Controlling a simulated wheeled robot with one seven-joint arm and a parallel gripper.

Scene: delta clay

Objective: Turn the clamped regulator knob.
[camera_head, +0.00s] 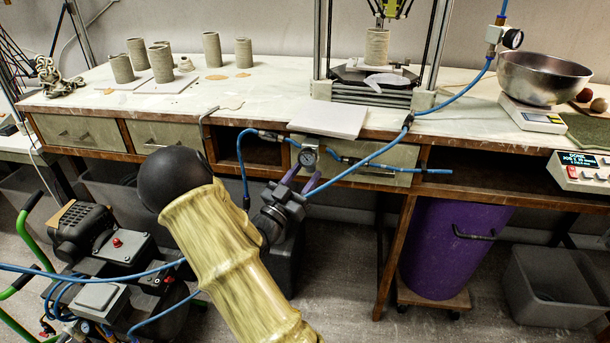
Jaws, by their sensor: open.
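I see nothing between the fingers. Whether they touch the regulator I cannot tell.
Blue hoses loop beside my gripper and along the bench front. A grey slab (330,118) lies just above the regulator. A second gauge (512,38) hangs at upper right. A compressor (110,250) stands at lower left, a purple bin (447,245) under the bench.

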